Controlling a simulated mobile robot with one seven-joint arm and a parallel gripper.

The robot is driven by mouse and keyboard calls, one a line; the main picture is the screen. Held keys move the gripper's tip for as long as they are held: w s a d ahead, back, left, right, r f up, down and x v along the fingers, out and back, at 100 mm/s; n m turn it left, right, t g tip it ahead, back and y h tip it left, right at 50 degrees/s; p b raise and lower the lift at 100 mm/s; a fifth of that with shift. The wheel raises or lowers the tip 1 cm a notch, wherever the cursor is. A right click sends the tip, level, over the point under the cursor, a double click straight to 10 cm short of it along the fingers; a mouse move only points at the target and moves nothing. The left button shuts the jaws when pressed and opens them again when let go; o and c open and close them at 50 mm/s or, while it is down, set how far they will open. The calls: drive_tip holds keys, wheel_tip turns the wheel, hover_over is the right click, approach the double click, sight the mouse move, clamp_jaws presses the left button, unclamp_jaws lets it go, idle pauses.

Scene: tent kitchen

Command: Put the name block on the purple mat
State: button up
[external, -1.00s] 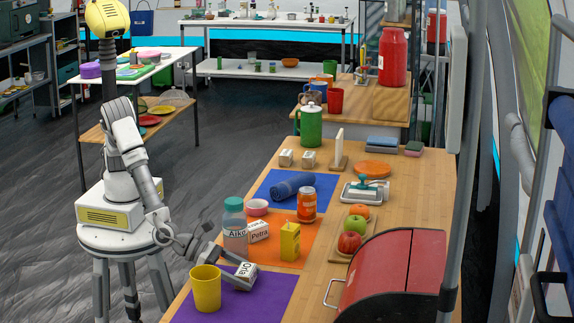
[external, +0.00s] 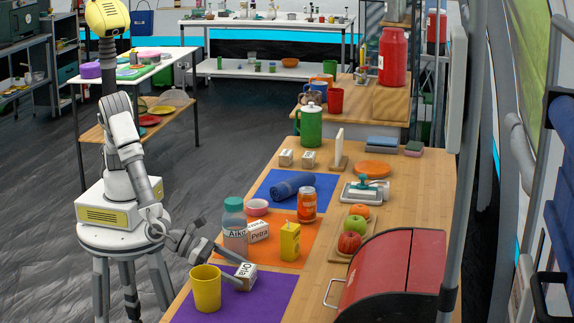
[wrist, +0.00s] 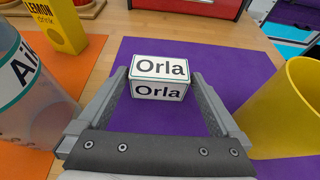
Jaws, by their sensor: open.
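The white name block "Orla" (external: 246,270) rests on the purple mat (external: 270,297), at the counter's front edge. In the wrist view, the block (wrist: 160,84) shows two lettered faces and lies flat on the purple mat (wrist: 217,60). My gripper (external: 240,277) is low over the mat, reaching in from the left. In the wrist view its open fingers (wrist: 160,88) stand either side of the block, with purple showing between the block and the right finger. The gap at the left finger is too narrow to judge.
A yellow cup (external: 205,289) stands close on the gripper's near side. An "Aiko" bottle (external: 235,228) stands on its other side. A "Petra" block (external: 259,231) and a lemon drink carton (external: 290,243) are on the orange mat (external: 274,255). A red bread box (external: 385,272) is at right.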

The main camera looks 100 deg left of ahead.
drive_tip(key=p+v, duration=0.1)
drive_tip(key=v, duration=0.9)
drive_tip(key=shift+w, duration=0.1)
